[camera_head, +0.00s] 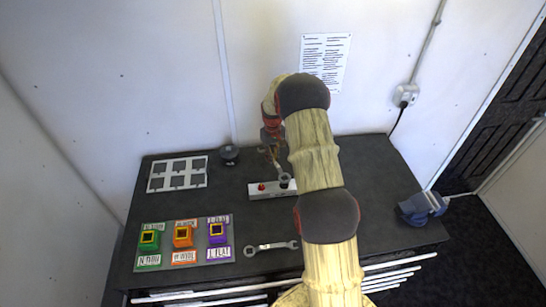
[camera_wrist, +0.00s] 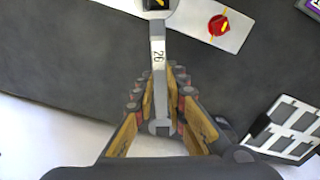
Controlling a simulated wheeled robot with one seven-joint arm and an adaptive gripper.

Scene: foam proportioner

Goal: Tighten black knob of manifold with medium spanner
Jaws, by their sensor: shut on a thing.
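The manifold, a pale block (camera_head: 258,194), lies on the dark bench with a red knob (camera_head: 261,186) at left and the black knob (camera_head: 284,180) at right. In the wrist view the manifold (camera_wrist: 236,38) shows the red knob (camera_wrist: 218,25) and, at the top edge, the black knob (camera_wrist: 156,4) with a yellow mark. My gripper (camera_wrist: 166,82) is shut on a grey spanner (camera_wrist: 158,75) marked 26. The spanner's far head overlaps the black knob and appears to be around it; the frame edge cuts this off. In the head view my gripper (camera_head: 272,138) is above and behind the manifold.
Another spanner (camera_head: 271,246) lies at the bench's front. A board (camera_head: 160,263) with green, orange and purple blocks is at front left. A white grid (camera_head: 178,186) and a round dark object (camera_head: 229,154) are at back left.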

